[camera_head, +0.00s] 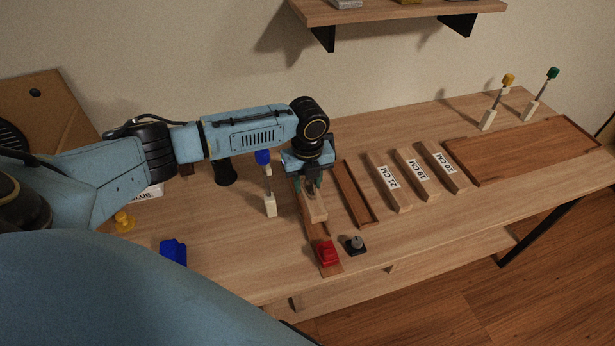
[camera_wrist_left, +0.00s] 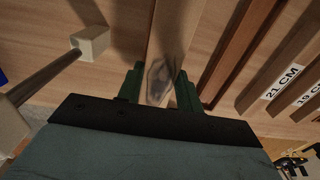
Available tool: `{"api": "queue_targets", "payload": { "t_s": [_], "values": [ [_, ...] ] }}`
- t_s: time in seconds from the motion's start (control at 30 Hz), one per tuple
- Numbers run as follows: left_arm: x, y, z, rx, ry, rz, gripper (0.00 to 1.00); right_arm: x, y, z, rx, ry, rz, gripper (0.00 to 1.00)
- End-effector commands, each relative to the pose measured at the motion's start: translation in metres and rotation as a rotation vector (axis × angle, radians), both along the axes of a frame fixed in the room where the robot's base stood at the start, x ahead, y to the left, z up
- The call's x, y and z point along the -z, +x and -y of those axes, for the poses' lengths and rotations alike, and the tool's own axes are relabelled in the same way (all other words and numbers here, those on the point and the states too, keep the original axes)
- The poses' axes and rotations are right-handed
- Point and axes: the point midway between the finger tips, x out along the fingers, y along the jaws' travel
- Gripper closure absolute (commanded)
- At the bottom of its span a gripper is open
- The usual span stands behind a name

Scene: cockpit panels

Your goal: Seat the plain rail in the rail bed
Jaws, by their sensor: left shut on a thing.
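My left gripper (camera_head: 312,186) points down near the middle of the table and is shut on the plain rail (camera_head: 317,209), a pale wooden bar without a label. In the left wrist view the plain rail (camera_wrist_left: 174,40) runs away between the green fingers. A narrow brown tray with raised rims (camera_head: 371,218), seemingly the rail bed, lies empty just right of the gripper. The held rail is beside it, over a flat brown strip (camera_head: 315,241); whether the rail touches the strip I cannot tell. My right gripper is not in view.
A red block (camera_head: 327,253) and a dark knob (camera_head: 355,244) are near the front edge. A blue-topped post (camera_head: 269,204) stands close left of the gripper. Labelled rails (camera_head: 391,185) lie to the right, before a wide brown tray (camera_head: 520,152).

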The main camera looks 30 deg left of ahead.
Motion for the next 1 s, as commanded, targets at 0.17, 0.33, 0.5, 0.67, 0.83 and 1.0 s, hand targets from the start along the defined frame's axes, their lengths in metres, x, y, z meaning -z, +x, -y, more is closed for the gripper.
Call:
{"api": "queue_targets", "payload": {
  "t_s": [0.17,0.33,0.5,0.67,0.83,1.0],
  "values": [
    [0.018,0.000,0.000,0.000,0.001,-0.001,0.89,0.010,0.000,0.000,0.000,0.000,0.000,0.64],
    [0.023,0.000,0.000,0.000,0.001,0.000,0.89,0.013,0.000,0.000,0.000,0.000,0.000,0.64],
    [0.023,0.000,0.000,0.000,0.001,0.001,0.89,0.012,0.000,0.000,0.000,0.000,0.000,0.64],
    [0.023,0.000,0.000,0.000,0.001,0.001,0.89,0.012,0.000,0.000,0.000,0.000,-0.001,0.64],
    [0.023,0.000,0.000,0.000,0.001,0.001,0.89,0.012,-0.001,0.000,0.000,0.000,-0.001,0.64],
    [0.022,0.000,0.000,-0.001,0.000,0.000,0.89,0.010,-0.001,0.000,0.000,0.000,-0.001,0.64]
  ]
}}
